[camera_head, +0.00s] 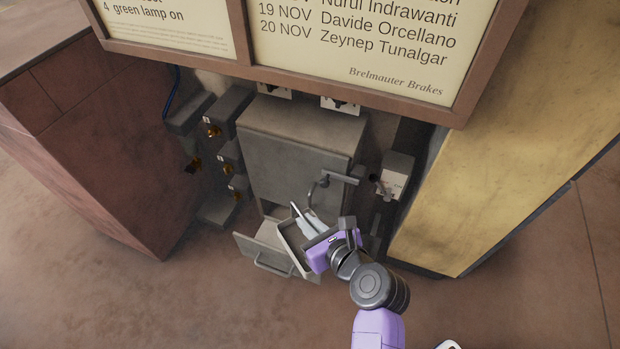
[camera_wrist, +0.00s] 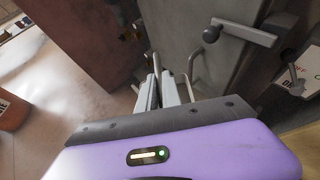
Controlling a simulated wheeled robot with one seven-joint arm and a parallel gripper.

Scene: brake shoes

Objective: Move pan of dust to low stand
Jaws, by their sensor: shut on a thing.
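My gripper (camera_head: 308,226) is in front of the lower part of a grey steel cabinet. It is shut on a grey, shallow, tray-like pan (camera_head: 290,249), seen tilted beside the cabinet's opened bottom flap. In the wrist view the two pale fingers (camera_wrist: 163,92) are close together with a thin grey bar-like part (camera_wrist: 191,66) beside them. The pan is partly hidden by my gripper, and I cannot make out dust in it. I cannot pick out the low stand with certainty in either view.
The grey cabinet (camera_head: 290,160) has a lever handle (camera_head: 338,179) just above my gripper, and its low flap (camera_head: 262,256) juts out. Valve blocks (camera_head: 228,155) stand at left, a switch box (camera_head: 397,172) at right. A notice board overhangs. Floor (camera_head: 180,300) at front left is clear.

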